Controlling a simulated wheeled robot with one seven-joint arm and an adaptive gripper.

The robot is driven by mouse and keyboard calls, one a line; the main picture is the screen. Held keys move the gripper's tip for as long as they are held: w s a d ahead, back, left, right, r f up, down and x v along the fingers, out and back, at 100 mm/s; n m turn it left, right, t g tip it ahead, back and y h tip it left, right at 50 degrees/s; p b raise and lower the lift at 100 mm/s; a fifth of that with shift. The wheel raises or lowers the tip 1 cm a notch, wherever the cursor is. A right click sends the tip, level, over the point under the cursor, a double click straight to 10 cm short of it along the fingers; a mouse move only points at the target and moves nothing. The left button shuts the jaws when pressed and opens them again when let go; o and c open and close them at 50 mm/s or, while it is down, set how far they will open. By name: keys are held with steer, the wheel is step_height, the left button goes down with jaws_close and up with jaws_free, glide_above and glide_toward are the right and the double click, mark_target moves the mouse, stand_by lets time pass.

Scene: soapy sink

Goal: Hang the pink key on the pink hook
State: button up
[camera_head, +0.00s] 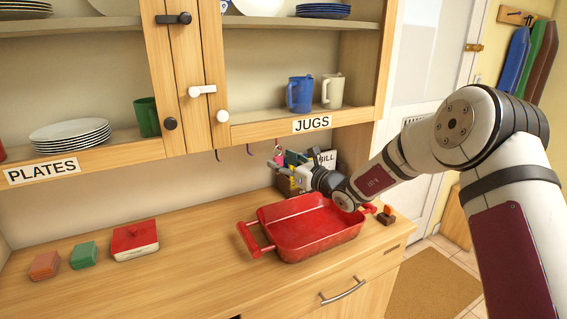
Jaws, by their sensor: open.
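My gripper (276,168) points left in front of the back wall, below the jug shelf and above the counter. It is open. A small pink item (278,152) shows just above my gripper's fingers, close to the underside of the shelf. It is too small to tell whether it is the pink key, the pink hook or both together. I cannot tell whether the fingers touch it. Dark hooks (249,150) hang under the cabinet to the left of it.
A red baking dish (352,233) stands on the counter below my gripper. A dark box (285,184) with papers stands behind my gripper. Sponges (83,256) and a red-lidded dish (135,254) lie at the left. The counter between is clear. Jugs (300,95) stand on the shelf above.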

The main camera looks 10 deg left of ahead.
steer(key=v, duration=1.2)
steer(key=s+a+r+n+g+h, duration=0.1)
steer(key=s+r+n+g, duration=0.35)
steer(key=s+n, duration=0.5)
steer(key=s+a+r+n+g+h, duration=0.1)
steer(key=s+a+r+n+g, duration=0.3)
steer(key=s, duration=0.9)
steer(key=s+d+n+h, duration=0.6)
steer(key=s+d, duration=0.4)
steer(key=d, duration=0.2)
steer(key=s+d+f+n+t+h, duration=0.1)
steer(key=s+d+n+h, duration=0.4)
steer(key=s+d, duration=0.5)
steer(key=d+n, duration=0.1)
steer(key=d, duration=0.1)
steer(key=shift+s+d+f+n+h, duration=0.25)
steer(key=shift+s+f+n+h, duration=0.05)
steer(key=shift+f+n+h, duration=0.1)
